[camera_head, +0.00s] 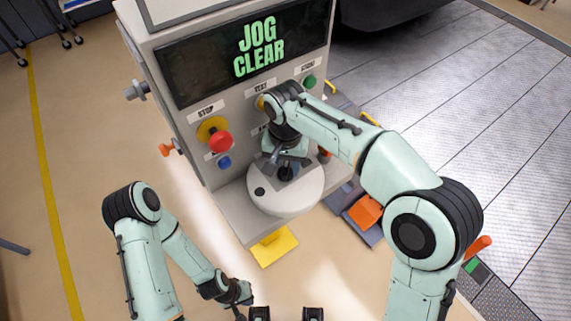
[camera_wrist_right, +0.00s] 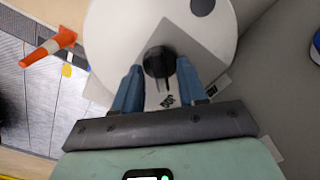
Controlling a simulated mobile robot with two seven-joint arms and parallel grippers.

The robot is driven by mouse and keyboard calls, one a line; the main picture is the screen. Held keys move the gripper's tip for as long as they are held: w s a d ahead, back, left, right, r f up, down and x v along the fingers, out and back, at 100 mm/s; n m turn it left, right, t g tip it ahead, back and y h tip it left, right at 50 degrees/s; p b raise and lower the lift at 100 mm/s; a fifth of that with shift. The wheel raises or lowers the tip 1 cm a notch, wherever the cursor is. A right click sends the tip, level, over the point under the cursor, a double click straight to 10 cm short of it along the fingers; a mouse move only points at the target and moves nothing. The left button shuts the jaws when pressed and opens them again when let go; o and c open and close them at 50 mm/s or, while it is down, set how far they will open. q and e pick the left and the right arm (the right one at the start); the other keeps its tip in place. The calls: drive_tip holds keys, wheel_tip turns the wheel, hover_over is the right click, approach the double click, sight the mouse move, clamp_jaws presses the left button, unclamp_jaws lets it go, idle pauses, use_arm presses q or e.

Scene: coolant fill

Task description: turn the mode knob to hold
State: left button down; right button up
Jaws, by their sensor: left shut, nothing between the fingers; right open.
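A dark knob (camera_wrist_right: 158,62) stands on a grey square patch of a round white plate (camera_head: 300,200), low on the machine's front; I take it for the mode knob. In the head view the knob (camera_head: 286,173) is partly hidden by my right gripper (camera_head: 284,165). In the right wrist view my right gripper (camera_wrist_right: 158,78) is open, with one blue finger on each side of the knob. I cannot tell whether they touch it. No position label for it is readable. The screen (camera_head: 250,52) reads "JOG CLEAR". My left gripper (camera_head: 240,309) is shut and empty, low and away from the machine.
A red stop button (camera_head: 219,142), a blue button (camera_head: 224,162) and a green button (camera_head: 309,82) are on the panel around my right arm. A yellow piece (camera_head: 273,248) is below the plate.

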drive_tip(key=shift+c, duration=0.3)
clamp_jaws()
